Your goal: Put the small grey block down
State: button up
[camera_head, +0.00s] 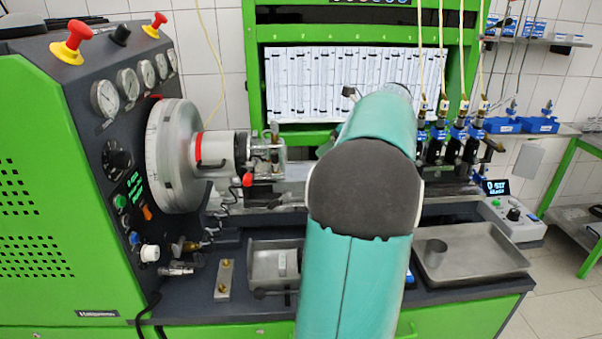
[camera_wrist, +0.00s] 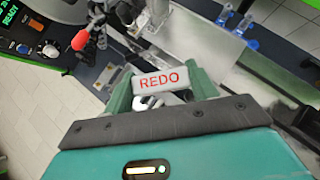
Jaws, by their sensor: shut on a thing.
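The small grey block (camera_wrist: 161,79) shows in the wrist view, with a pale face marked REDO in red letters. My gripper (camera_wrist: 160,88) is shut on it, with one green finger at each end of the block. The block is held in front of the palm. What lies directly under it is hard to make out. In the head view my own arm covers the gripper and the held block.
In the head view, a shallow metal tray (camera_head: 258,276) with a small pale item stands left of my arm. A brass-fitted plate (camera_head: 223,288) lies left. The pump bench (camera_head: 440,296) carries them.

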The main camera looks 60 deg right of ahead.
jog(key=shift+w+d, duration=0.1)
jog(key=shift+d, duration=0.25)
jog(key=w+d+f, duration=0.2)
jog(key=d, duration=0.1)
jog(key=w+d+f, duration=0.2)
jog(key=d+f, duration=0.1)
jog(key=d, duration=0.1)
jog(key=w+d+f, duration=0.2)
jog(key=d+f, duration=0.1)
jog(key=d, duration=0.1)
jog(key=shift+w+f, duration=0.1)
jog(key=shift+f, duration=0.1)
jog(key=shift+w+d+f, duration=0.15)
jog(key=shift+d+f, duration=0.1)
jog(key=shift+f, duration=0.25)
jog(key=shift+w+d+f, duration=0.1)
jog(key=shift+f, duration=1.55)
jog(key=shift+f, duration=0.1)
jog(key=o, duration=0.9)
jog(key=shift+o, duration=0.2)
